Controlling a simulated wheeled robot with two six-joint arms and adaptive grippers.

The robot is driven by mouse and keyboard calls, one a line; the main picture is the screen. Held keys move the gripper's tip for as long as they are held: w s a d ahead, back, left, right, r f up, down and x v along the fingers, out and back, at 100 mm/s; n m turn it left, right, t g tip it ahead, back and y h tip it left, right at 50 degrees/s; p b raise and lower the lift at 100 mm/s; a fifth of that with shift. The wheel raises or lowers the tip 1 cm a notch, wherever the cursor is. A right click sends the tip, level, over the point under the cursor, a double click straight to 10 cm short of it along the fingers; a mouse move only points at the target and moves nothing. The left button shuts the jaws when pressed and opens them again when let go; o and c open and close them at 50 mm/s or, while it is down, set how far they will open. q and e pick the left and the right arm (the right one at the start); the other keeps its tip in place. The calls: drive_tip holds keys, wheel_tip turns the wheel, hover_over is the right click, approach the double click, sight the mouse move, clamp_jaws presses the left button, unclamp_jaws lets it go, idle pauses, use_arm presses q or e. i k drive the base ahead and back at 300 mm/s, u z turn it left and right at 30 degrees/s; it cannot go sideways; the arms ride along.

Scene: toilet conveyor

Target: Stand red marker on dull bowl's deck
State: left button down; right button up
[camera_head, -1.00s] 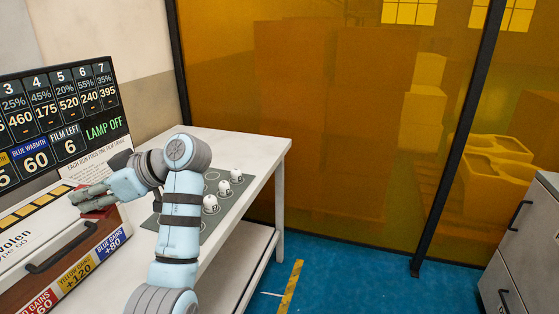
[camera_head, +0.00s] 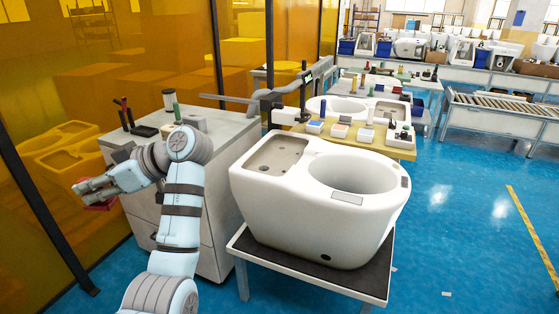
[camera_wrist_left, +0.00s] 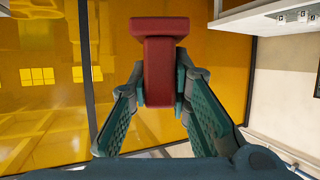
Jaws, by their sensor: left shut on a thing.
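My left gripper (camera_head: 93,189) is shut on the red marker (camera_head: 98,206), held in the air at the left, in front of the amber screen. In the left wrist view, the red marker (camera_wrist_left: 160,48) is a T-shaped block, its narrower stem clamped between the fingers of the gripper (camera_wrist_left: 162,92). A white toilet bowl (camera_head: 300,222) stands on a low stand in the foreground, to the right of the gripper and well apart from it. Its flat deck (camera_head: 241,165) surrounds a shallow recess beside the large round opening. I cannot tell whether its finish is dull. My right gripper is out of view.
A grey cabinet (camera_head: 208,256) with tools on top stands between my left arm and the bowl. Behind the bowl is a bench (camera_head: 399,151) with coloured blocks. More bowls stand farther back. Blue floor (camera_head: 459,240) is open at the right.

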sight(273, 172)
drive_tip(key=z, duration=0.8)
drive_tip(key=i, duration=0.4)
